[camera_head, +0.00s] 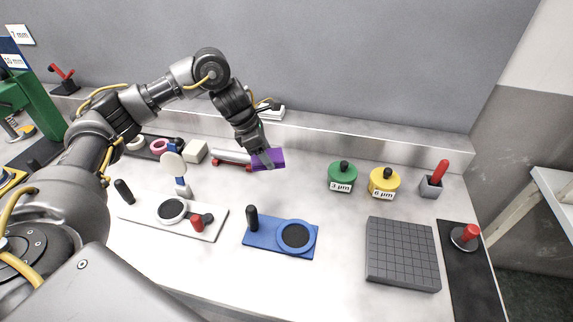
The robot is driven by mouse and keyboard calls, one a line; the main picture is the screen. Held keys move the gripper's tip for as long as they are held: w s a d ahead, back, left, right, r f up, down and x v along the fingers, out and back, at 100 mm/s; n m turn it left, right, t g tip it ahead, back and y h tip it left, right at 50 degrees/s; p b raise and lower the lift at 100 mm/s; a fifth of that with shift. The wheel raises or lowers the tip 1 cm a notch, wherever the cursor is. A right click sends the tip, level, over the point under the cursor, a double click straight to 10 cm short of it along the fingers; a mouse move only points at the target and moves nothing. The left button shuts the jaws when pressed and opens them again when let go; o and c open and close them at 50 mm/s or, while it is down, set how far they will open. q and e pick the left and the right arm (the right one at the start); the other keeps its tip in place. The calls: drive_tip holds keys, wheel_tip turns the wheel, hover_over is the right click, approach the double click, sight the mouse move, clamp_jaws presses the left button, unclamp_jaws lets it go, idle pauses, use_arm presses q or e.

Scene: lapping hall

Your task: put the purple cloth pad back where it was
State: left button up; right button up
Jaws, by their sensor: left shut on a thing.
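The purple cloth pad (273,158) is at the back middle of the bench in the head view. My left gripper (265,157) reaches down to it from the back left and is shut on it. The fingers cover part of the pad. I cannot tell whether the pad touches the bench top or hangs just above it. A grey cylinder on a red stand (232,158) is close to the pad's left side. My right gripper is not in view.
A green pot marked 3 µm (342,176) and a yellow pot marked 6 µm (384,182) stand to the right. A blue plate with a ring (270,248), a white plate (148,222) and a grey gridded block (402,254) are nearer. The bench between pad and blue plate is clear.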

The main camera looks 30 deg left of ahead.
sight(276, 150)
use_arm(q)
drive_tip(key=w, duration=0.1)
drive_tip(key=w+f, duration=0.2)
drive_tip(key=w, duration=0.1)
drive_tip(key=shift+w+d, duration=0.1)
drive_tip(key=shift+d, duration=0.3)
drive_tip(key=w+f, duration=0.4)
drive_tip(key=f, duration=0.1)
drive_tip(key=shift+w+d+f+b, duration=0.2)
drive_tip(key=shift+w+d+b, duration=0.05)
drive_tip(key=shift+d+b, duration=0.1)
drive_tip(key=shift+w+f, duration=0.15)
drive_tip(key=shift+f, duration=0.2)
wheel_tip(276, 150, down, 2)
drive_tip(key=shift+f+p, duration=0.1)
drive_tip(key=shift+p, duration=0.55)
drive_tip(key=shift+f, duration=0.3)
drive_tip(key=shift+f, duration=0.1)
drive_tip(key=o, duration=0.9)
